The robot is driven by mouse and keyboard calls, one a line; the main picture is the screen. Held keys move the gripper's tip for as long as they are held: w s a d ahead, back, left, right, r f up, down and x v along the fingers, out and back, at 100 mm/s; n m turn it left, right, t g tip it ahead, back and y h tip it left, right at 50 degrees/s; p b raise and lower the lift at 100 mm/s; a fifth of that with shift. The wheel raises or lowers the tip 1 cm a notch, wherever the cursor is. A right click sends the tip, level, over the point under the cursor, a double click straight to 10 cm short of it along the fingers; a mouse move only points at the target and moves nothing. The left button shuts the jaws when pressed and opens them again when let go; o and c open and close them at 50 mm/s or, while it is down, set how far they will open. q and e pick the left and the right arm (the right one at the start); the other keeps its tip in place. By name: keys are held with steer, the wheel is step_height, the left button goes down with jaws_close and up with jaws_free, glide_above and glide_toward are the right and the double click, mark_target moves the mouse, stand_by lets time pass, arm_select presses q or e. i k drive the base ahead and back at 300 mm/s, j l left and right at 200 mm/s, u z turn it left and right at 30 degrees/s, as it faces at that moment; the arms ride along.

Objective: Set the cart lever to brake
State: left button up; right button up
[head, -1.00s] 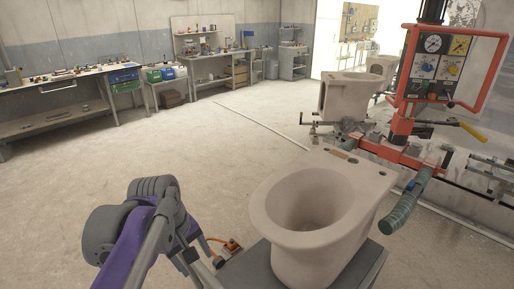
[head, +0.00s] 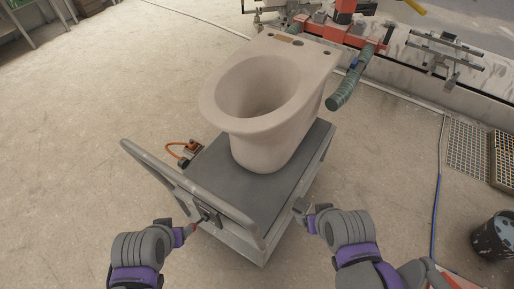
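The cart (head: 212,162) has a grey deck and a pale push-bar frame (head: 185,172) on its near left side. A small dark lever with a red end (head: 193,228) appears to sit at the near side of the cart, below the bar. My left gripper (head: 187,233) is at that red end; its fingers are too small to tell whether they touch or grip it. My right gripper (head: 308,214) is beside the near right part of the cart frame, and its opening is unclear. The lever's setting cannot be read.
A beige toilet bowl (head: 262,108) stands on the cart deck. A green padded arm (head: 347,88) of the orange lifting device (head: 335,33) is close to its right side. A small orange device (head: 185,150) is left of the cart. A dark bucket (head: 492,238) stands at right.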

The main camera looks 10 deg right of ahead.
mark_target(198, 223)
steer(key=k+j+u, duration=0.1)
steer(key=u, duration=0.25)
steer(key=k+j+u, duration=0.2)
steer(key=u, duration=0.2)
steer(key=i+j+u, duration=0.1)
steer(key=j, duration=0.3)
steer(key=i+j+u, duration=0.15)
steer(key=j, duration=0.25)
